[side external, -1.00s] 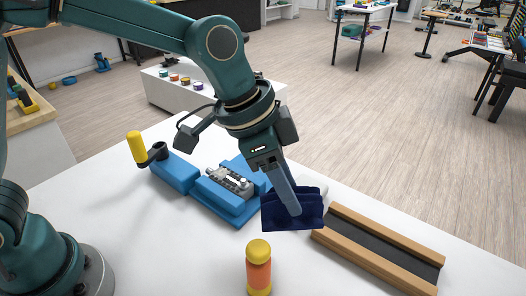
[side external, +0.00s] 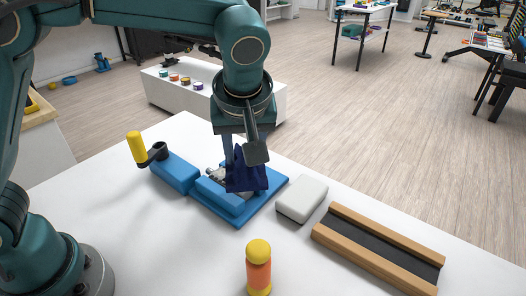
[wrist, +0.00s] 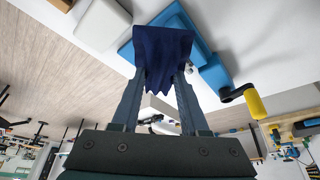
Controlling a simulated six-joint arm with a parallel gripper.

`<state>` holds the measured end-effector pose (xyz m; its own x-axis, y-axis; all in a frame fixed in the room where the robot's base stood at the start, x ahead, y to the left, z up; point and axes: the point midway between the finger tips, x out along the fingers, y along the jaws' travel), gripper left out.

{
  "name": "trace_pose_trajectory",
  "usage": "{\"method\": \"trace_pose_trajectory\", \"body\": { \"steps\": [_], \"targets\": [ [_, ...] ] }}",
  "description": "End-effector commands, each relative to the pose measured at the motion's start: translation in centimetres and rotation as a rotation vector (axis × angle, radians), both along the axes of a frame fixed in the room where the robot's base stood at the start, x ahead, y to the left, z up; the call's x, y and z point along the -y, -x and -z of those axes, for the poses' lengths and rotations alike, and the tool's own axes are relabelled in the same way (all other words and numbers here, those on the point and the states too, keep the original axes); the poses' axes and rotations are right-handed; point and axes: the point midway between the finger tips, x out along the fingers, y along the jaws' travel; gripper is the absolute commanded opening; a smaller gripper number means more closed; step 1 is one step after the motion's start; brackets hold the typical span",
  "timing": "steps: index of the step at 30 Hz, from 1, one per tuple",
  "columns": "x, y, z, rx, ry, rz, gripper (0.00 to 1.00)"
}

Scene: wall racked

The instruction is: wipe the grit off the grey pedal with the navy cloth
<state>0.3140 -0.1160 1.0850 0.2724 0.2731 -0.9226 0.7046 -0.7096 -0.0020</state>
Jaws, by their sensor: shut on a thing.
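My gripper (side external: 246,168) is shut on the navy cloth (side external: 247,181), which hangs from the fingers over the right part of the blue vise. In the wrist view the cloth (wrist: 163,55) spans both fingertips. The grey pedal (side external: 214,173) sits in the vise. Its left end shows beside the cloth, and the rest is hidden behind the cloth and fingers. I cannot tell whether the cloth touches the pedal. Grit cannot be made out at this size.
The blue vise (side external: 214,197) has a crank with a yellow handle (side external: 136,147) at its left. A white-grey block (side external: 302,199) lies to its right, then a wooden channel with a dark strip (side external: 378,244). An orange and yellow peg figure (side external: 259,270) stands in front. White table is clear between them.

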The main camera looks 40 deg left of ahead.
Motion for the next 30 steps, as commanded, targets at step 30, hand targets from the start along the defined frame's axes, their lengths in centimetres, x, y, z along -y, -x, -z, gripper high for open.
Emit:
{"method": "trace_pose_trajectory", "body": {
  "steps": [30],
  "targets": [
    [-8.2, -2.3, 0.9, -0.003, 0.002, -0.802, 0.00]
  ]
}}
